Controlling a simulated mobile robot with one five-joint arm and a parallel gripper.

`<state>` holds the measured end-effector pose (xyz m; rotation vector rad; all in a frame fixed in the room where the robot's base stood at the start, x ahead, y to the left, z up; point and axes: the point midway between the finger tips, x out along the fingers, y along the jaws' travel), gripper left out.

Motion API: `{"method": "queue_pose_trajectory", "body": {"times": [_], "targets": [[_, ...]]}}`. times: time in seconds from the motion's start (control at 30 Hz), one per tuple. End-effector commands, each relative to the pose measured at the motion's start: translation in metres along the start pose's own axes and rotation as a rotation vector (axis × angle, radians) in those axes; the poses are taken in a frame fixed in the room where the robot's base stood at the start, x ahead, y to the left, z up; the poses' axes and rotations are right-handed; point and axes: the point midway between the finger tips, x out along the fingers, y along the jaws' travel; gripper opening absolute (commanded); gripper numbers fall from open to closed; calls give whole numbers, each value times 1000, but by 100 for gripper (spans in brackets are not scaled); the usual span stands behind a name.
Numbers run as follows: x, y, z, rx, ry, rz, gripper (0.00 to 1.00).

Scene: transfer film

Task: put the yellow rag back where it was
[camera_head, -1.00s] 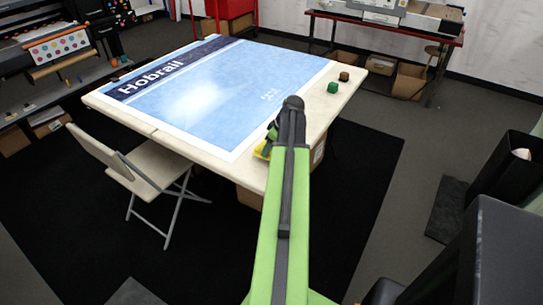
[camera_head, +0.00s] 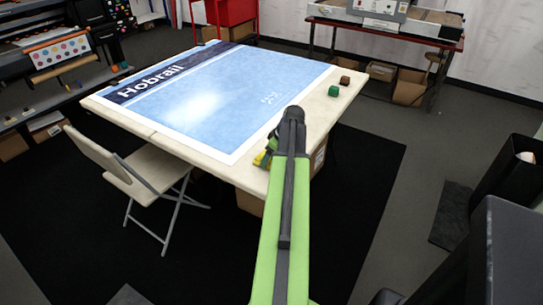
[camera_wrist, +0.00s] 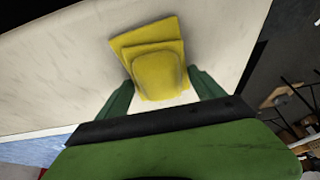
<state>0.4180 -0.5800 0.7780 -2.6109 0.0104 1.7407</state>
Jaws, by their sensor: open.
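The yellow rag (camera_wrist: 157,65) lies on the cream table (camera_wrist: 60,70) in the wrist view, folded or bunched, with its near end between the two green fingers. My gripper (camera_wrist: 162,96) is open around that near end, with a gap on each side. In the head view only a bit of the yellow rag (camera_head: 261,159) shows at the table's near right edge, beside my gripper (camera_head: 270,150). My dark wrist and green arm hide most of both there.
A large blue-and-white "Hobrail" print (camera_head: 210,100) covers most of the table. A green cube (camera_head: 334,91) and a brown cube (camera_head: 345,80) stand near its right corner. A folding chair (camera_head: 150,180) stands at the near left side.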

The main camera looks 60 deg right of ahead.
Motion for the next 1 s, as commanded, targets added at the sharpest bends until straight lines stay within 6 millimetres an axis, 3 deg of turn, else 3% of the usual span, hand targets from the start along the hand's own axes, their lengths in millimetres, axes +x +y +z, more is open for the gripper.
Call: {"method": "queue_pose_trajectory", "body": {"times": [0.27,0.7,0.83,1.0], "targets": [[-19,0,-3,2,0,0,78],[-115,0,-4,1,0,0,78],[-125,0,-2,1,0,0,78],[-124,0,0,1,0,0,78]]}}
